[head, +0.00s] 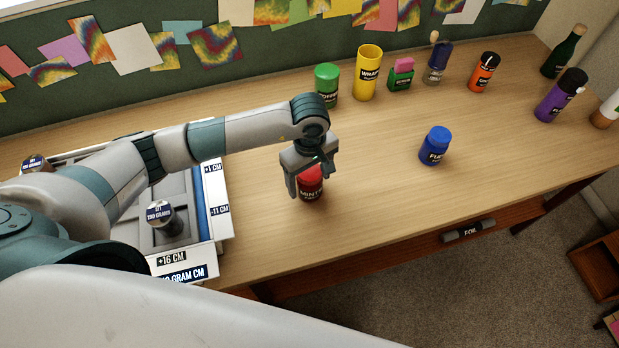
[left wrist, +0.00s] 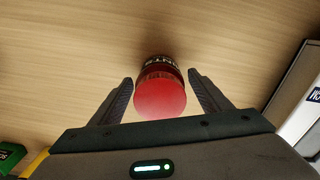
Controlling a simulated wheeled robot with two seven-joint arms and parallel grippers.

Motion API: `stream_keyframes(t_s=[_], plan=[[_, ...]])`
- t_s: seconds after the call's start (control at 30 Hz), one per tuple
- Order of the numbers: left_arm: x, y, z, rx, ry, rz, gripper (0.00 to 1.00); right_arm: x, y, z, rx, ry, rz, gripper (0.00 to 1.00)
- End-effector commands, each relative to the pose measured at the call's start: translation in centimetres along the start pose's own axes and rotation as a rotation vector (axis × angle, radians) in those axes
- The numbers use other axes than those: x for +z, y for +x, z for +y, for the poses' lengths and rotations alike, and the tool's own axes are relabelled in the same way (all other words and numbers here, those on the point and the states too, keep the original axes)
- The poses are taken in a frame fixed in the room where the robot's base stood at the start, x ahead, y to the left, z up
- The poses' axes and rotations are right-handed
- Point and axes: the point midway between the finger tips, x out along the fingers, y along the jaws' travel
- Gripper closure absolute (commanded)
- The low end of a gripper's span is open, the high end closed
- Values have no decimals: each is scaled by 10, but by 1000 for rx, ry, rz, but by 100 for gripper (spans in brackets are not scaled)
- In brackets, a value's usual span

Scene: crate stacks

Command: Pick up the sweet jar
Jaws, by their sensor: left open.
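A red-lidded jar (head: 311,180) with a dark label reading "MINTS" stands on the wooden table, below my left gripper. I take it to be the sweet jar. My left gripper (head: 308,185) points down over the jar with its fingers open on either side. In the left wrist view the jar's red lid (left wrist: 160,97) lies between the two open fingers (left wrist: 160,100), with a gap on each side. The fingers do not touch it there. My right gripper is in neither view.
A green-lidded jar (head: 327,84) and a yellow container (head: 368,72) stand behind. A blue jar (head: 436,146) stands to the right. Several bottles stand at the back right. A white tray (head: 218,190) with a weight (head: 162,217) lies at left. Bare table surrounds the red-lidded jar.

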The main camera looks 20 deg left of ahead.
Motion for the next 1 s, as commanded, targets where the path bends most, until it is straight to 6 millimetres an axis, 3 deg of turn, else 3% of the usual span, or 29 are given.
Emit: stream_keyframes(t_s=[0.2, 0.67, 0.73, 0.9, 1.0], plan=[[1, 19, 0, -1, -1, -1, 29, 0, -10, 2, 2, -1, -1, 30], [0, 20, 0, 1, 0, 0, 29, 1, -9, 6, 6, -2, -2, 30], [0, 20, 0, 1, 0, 0, 39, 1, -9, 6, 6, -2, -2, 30], [0, 20, 0, 1, 0, 0, 79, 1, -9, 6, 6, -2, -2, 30], [0, 20, 0, 1, 0, 0, 79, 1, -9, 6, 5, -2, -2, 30]])
